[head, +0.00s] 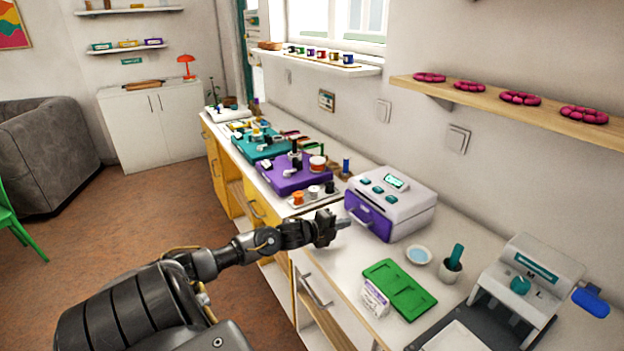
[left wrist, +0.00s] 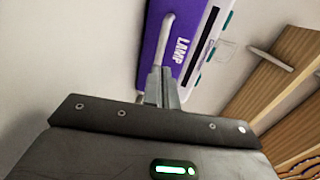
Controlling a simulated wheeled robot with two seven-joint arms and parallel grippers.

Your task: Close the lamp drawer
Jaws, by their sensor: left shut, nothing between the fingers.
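The lamp drawer (head: 370,218) has a purple front with a pale handle and sits in the front of a white machine (head: 395,198) on the counter. In the left wrist view its purple front (left wrist: 170,45) carries the word LAMP. I cannot tell for sure how far it stands out of the machine. My left gripper (head: 343,223) is shut and empty, just in front of the drawer's left part. In the left wrist view its fingertips (left wrist: 163,72) overlap the purple front close to the handle; contact is unclear. My right gripper is not in view.
A purple board (head: 297,176) with spools stands left of the machine, a teal board (head: 262,146) behind it. Nearer are a green tray (head: 400,287), a blue dish (head: 418,255), a cup with a teal tool (head: 451,267) and a grey press (head: 530,280). A wall shelf (head: 500,110) hangs above.

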